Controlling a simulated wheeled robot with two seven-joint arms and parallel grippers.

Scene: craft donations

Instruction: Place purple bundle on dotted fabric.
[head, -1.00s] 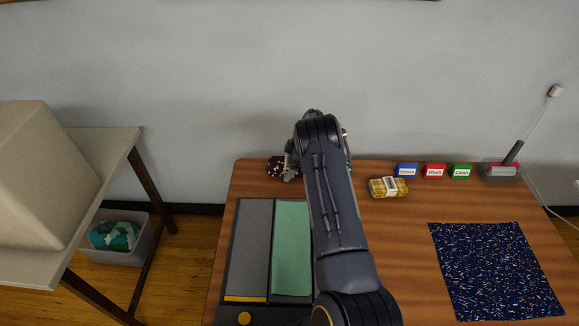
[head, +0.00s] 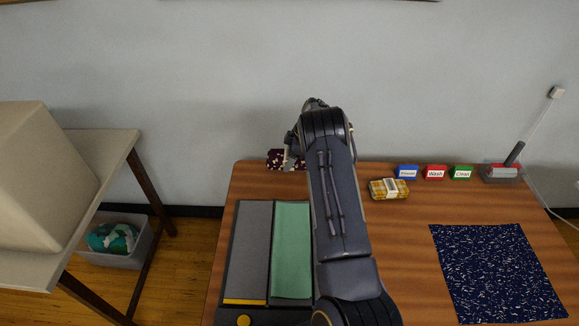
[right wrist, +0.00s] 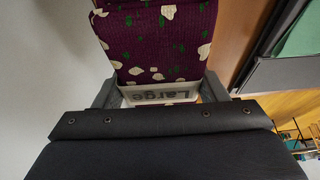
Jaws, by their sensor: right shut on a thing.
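The purple bundle (head: 275,158), with white and green figures, is at the back left edge of the wooden table. In the right wrist view the bundle (right wrist: 155,45) shows a pale band with the word "Large". My right gripper (head: 291,160) is shut on it, with a finger at each side of the band (right wrist: 160,93). My arm hides part of the gripper from the head camera. The dotted fabric (head: 500,272), dark navy with light specks, lies flat on the right of the table, apart from the bundle. My left gripper is not in view.
A yellow plaid bundle (head: 376,188) lies mid-table. Blue (head: 407,173), red (head: 435,173) and green (head: 462,173) label blocks stand behind it. Bare wood separates the arm and dotted fabric.

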